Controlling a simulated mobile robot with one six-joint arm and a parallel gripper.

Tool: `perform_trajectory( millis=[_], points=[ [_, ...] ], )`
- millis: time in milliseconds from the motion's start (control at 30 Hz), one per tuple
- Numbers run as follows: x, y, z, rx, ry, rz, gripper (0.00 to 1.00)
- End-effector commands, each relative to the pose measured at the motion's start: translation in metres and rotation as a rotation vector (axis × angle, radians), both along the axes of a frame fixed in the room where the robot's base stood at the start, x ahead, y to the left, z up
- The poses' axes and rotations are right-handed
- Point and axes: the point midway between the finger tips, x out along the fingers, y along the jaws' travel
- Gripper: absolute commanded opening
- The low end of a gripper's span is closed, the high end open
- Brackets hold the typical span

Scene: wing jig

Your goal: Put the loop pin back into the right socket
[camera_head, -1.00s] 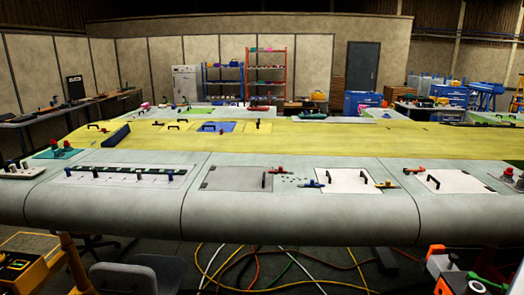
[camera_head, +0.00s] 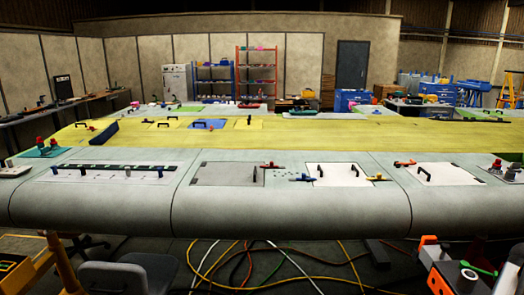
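I cannot make out the loop pin or the right socket for certain; the fittings are too small at this distance. A pale wing surface (camera_head: 290,212) runs across the view. Small upright fittings with reddish tops (camera_head: 495,167) stand at the far right of the wing. My gripper does not show clearly anywhere in this view.
Grey (camera_head: 228,174) and white (camera_head: 338,175) handled panels lie on the wing, with small coloured tools (camera_head: 302,178) between them. Orange, white and black equipment (camera_head: 455,275) stands at the lower right. A grey chair (camera_head: 130,276) and loose cables (camera_head: 250,262) occupy the floor in front.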

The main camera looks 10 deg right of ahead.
Motion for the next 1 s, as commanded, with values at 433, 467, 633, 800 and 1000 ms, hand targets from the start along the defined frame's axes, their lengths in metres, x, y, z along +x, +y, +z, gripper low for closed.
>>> perform_trajectory(
  millis=[433,467,633,800,1000],
  points=[
    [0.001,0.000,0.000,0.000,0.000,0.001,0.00],
    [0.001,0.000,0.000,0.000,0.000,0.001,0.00],
    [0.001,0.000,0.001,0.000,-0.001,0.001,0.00],
    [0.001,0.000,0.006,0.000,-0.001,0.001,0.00],
    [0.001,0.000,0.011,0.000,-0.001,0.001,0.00]
  ],
)
